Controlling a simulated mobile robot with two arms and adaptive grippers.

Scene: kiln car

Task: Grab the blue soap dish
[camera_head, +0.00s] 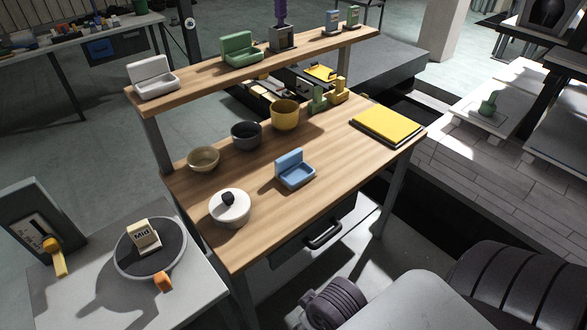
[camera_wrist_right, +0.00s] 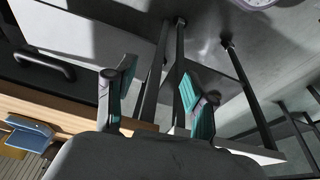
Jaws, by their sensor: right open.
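The blue soap dish (camera_head: 297,176) stands on the wooden worktop (camera_head: 345,160), right of the white lidded pot, with its raised back panel on the far side. In the right wrist view, a blue object that looks like the soap dish (camera_wrist_right: 30,126) shows at the lower left, past the wooden edge. My right gripper (camera_wrist_right: 160,97) is open, with its two teal-padded fingers apart and nothing between them. It is away from the dish. My left gripper is in neither view.
The white lidded pot (camera_head: 230,207), several bowls and a yellow pad (camera_head: 388,125) share the worktop. A raised shelf (camera_head: 200,75) holds green and white soap dishes. A dark drawer handle (camera_head: 323,234) sticks out below the front edge. Bare wood surrounds the blue dish.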

